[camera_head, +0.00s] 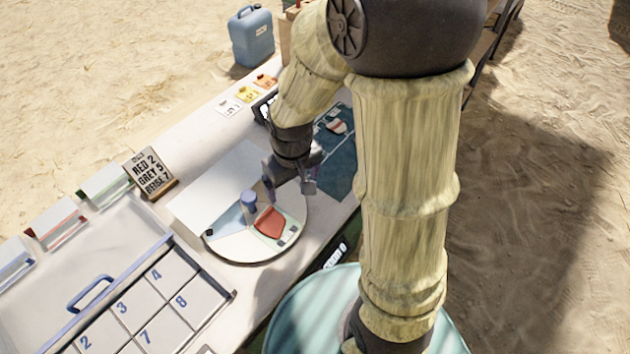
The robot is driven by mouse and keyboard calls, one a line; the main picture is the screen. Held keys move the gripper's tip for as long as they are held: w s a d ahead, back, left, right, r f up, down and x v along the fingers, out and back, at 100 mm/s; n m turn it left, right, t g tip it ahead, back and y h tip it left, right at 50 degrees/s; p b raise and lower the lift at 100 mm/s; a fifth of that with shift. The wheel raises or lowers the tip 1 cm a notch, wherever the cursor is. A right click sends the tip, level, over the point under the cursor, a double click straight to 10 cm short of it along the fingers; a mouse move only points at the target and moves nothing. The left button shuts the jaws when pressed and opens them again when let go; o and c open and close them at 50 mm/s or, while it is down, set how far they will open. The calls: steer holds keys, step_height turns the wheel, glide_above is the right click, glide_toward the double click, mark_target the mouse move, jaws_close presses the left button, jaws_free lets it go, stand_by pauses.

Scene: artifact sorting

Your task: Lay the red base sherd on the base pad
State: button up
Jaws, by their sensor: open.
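A red sherd (270,222) lies on a pale round board (243,247). It lies over a light patch with a green edge (290,236) on that board; I cannot read whether this patch is the base pad. My gripper (286,188) is open just above and beyond the red sherd, apart from it, with nothing visible between its fingers. A dark teal mat (340,170) to the right of the gripper bears small sherd-like pieces (337,126), partly hidden by my arm.
A blue cylinder (248,198) stands on the round board, close left of the gripper. A sign (150,172) stands to the left. A numbered grid tray (150,305) with a blue handle is at lower left. Small cards (245,94) lie at the back edge.

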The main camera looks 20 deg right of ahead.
steer(key=s+d+r+m+t, duration=0.1)
steer(key=s+d+r+m, duration=0.2)
steer(key=s+d, duration=0.1)
steer(key=shift+s+d, duration=0.35)
steer(key=shift+d, duration=0.4)
stand_by(0.5)
